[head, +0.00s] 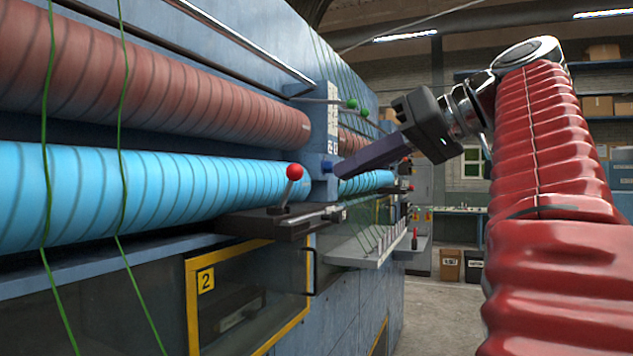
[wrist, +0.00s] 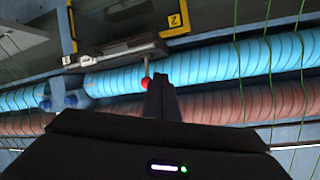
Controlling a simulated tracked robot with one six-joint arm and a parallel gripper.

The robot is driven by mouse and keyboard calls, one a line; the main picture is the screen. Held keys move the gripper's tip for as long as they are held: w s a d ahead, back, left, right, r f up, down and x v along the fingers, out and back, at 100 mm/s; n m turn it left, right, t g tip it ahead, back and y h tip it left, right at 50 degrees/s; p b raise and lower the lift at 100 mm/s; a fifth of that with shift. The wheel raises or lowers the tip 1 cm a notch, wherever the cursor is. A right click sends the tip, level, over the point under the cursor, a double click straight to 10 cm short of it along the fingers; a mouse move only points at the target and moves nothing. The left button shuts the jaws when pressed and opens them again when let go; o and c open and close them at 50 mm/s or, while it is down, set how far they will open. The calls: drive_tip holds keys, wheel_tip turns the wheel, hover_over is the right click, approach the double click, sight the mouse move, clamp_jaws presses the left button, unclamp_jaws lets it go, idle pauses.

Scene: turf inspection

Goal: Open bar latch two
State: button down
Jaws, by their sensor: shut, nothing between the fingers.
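The bar latch has a red ball knob (head: 294,172) on a short upright lever. The lever rises from a dark bracket (head: 275,222) above the yellow-framed door (head: 192,300) marked 2. My gripper (head: 340,170) is shut and empty, its fingers pointing left toward the latch. In the head view its tips appear just right of the knob, at about the same height. The wrist view is upside down. There the red knob (wrist: 146,82) shows just left of my gripper's tips (wrist: 158,78), with a gap or contact I cannot judge.
A blue roller (head: 130,190) and a brown roller (head: 170,85) run along the machine. Green strands (head: 122,120) hang in front of them. A ledge (head: 370,248) with more levers lies farther back. Open floor (head: 440,310) is at the right.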

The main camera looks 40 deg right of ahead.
sight(301, 176)
drive_tip(key=d+f+m+t+y, duration=0.1)
drive_tip(key=f+m+t, duration=0.3)
drive_tip(key=m, duration=1.3)
drive_tip(key=s+d+f+m+t+y, duration=0.1)
drive_tip(key=d+f+m+t, duration=0.2)
drive_tip(key=m, duration=1.4)
drive_tip(key=shift+s+f+t, duration=0.3)
drive_tip(key=shift+f+t, duration=0.55)
drive_tip(key=shift+t, duration=0.35)
drive_tip(key=shift+w, duration=0.15)
drive_tip(key=x, duration=1.3)
drive_tip(key=shift+w+a+r, duration=0.1)
drive_tip(key=shift+w+r, duration=0.1)
drive_tip(key=shift+w, duration=0.1)
